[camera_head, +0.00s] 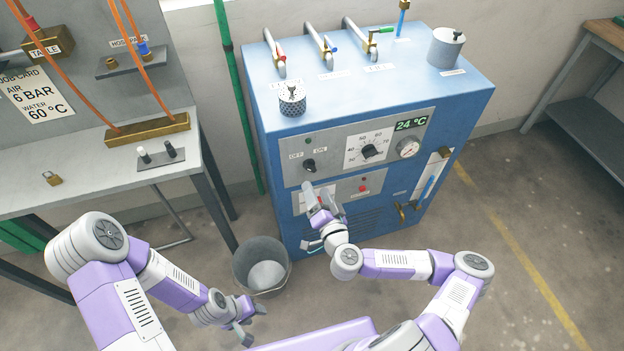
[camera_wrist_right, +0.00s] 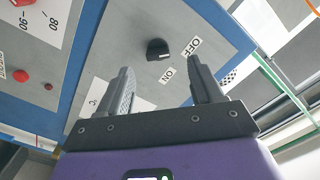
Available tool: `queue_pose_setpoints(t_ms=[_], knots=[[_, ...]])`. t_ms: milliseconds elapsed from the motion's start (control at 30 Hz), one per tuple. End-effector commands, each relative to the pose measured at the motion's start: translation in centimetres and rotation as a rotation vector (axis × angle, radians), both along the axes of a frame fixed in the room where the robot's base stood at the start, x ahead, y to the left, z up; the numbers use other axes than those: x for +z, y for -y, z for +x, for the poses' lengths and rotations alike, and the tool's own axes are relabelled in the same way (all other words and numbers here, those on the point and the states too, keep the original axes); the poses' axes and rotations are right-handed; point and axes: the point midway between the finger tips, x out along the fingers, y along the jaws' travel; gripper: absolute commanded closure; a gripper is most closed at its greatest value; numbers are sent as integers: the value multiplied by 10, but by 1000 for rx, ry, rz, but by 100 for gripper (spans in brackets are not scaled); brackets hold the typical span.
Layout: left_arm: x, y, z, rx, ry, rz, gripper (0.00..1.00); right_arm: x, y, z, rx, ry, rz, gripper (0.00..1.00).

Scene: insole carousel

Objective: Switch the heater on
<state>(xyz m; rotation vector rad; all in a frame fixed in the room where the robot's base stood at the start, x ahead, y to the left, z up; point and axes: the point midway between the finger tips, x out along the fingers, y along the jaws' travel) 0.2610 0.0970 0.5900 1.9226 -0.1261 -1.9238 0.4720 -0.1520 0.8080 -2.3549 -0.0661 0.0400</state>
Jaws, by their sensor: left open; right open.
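The heater is a blue cabinet (camera_head: 380,82) with a grey front panel. Its black OFF/ON knob (camera_head: 309,165) sits at the panel's left, with the OFF and ON labels above it. The knob also shows in the right wrist view (camera_wrist_right: 157,49), beyond and between the fingertips. I cannot tell surely which label it points to. My right gripper (camera_head: 318,192) is just below the knob in the head view; in the wrist view its fingers (camera_wrist_right: 160,70) are apart, with nothing between them. My left gripper (camera_head: 250,322) is open and empty, low beside the bucket.
A temperature dial (camera_head: 369,151), a 24 °C display (camera_head: 411,124) and a pressure gauge (camera_head: 408,147) sit right of the knob. A red button (camera_head: 363,188) is on the lower panel. A bucket (camera_head: 262,266) stands at the heater's left foot. A workbench (camera_head: 90,165) is left.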

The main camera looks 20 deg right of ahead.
Motion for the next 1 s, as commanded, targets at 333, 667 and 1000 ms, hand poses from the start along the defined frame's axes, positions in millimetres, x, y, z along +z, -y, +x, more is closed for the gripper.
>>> queue_pose_setpoints(t_ms=[333,667,1000], knots=[[-12,0,0,0,1,0,56,1,7,46,-30,12,0,34],[-19,0,0,0,1,0,56,2,6,76,-28,9,-1,34],[-19,0,0,0,1,0,56,2,6,76,-26,9,-1,49]])
